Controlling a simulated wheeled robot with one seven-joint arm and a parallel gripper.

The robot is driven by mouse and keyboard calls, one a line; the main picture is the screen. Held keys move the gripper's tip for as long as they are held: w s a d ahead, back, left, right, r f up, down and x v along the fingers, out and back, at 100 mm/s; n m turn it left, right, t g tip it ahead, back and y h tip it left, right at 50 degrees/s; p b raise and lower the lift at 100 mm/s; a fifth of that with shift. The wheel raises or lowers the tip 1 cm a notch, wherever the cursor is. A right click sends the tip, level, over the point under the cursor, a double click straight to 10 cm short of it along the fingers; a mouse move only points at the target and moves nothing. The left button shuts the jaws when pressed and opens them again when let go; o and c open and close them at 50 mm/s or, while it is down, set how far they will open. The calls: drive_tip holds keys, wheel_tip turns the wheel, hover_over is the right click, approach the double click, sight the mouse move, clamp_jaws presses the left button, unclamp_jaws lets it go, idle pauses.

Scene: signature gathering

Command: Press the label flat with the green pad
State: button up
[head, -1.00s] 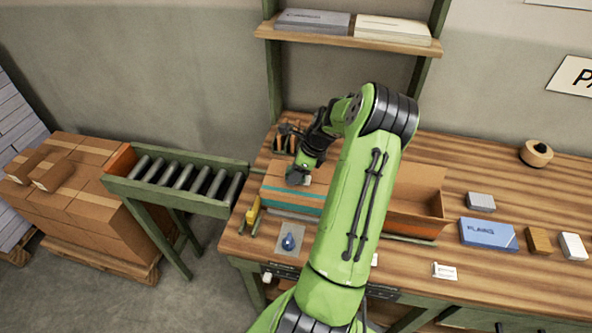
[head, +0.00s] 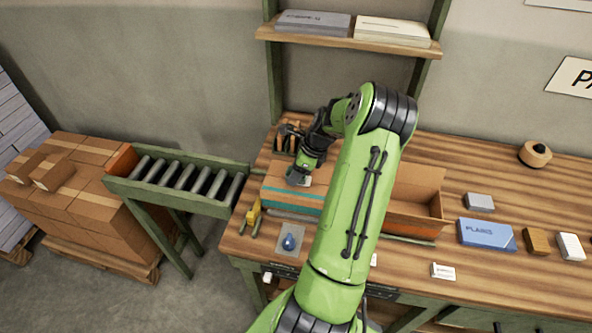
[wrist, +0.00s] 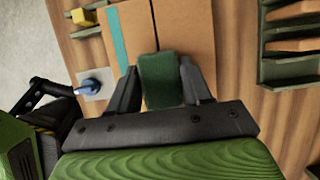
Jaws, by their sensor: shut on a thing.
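A closed cardboard box (head: 272,196) with a teal stripe lies on the bench, left of my arm. My gripper (head: 298,177) is over the top of this box, pointing down. In the wrist view, my gripper (wrist: 166,85) is shut on the green pad (wrist: 160,78), which sits between its two fingers over the box top (wrist: 190,28). I cannot tell whether the pad touches the box. A small pale patch, possibly the label (head: 306,182), shows beside the gripper in the head view. The wrist view shows no label; the pad and gripper cover part of the box.
An open cardboard box (head: 422,190) stands right of my arm.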

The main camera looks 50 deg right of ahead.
wheel_tip(320, 180, up, 7)
drive_tip(key=p, duration=0.5)
drive_tip(key=shift+f, duration=0.15)
drive_tip(key=shift+w, duration=0.1)
